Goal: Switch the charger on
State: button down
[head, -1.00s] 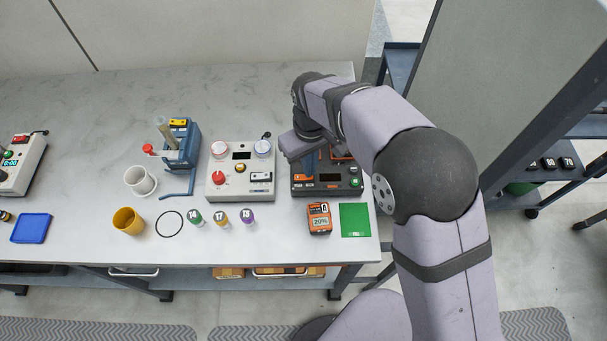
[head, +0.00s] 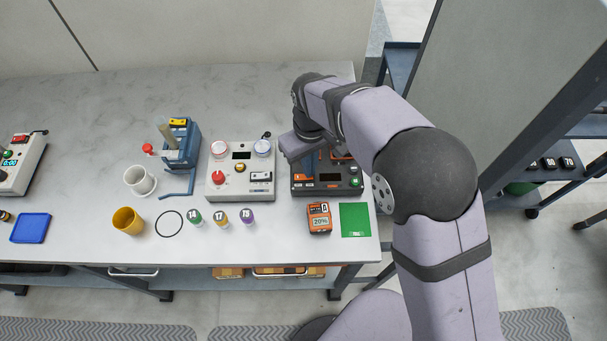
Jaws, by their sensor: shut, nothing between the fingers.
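The charger (head: 327,190) is a dark grey box with orange parts, a small dark display and a green button (head: 355,182) at its front right. It stands near the right end of the bench. My gripper (head: 298,149) is over the charger's back left part, and its jaws are shut and empty. My gripper and arm hide much of the charger's top. I cannot tell whether the fingers touch it or how its switch is set. An orange and black battery pack (head: 319,219) marked A and 20% stands in front of the charger.
Left of the charger is a light control box (head: 241,188) with knobs. Further left are a blue stand (head: 183,150), a white cup (head: 140,181) and a yellow cup (head: 128,222). Small labelled bottles (head: 220,218) and a green mat (head: 355,220) lie along the front.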

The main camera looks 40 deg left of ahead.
jog(key=shift+f+b, duration=0.3)
jog(key=shift+f, duration=0.3)
jog(key=shift+r, duration=0.1)
dwell(0.3)
notch_tip(320, 180, up, 7)
jog(key=p, duration=0.5)
jog(key=shift+p, duration=0.35)
dwell(0.4)
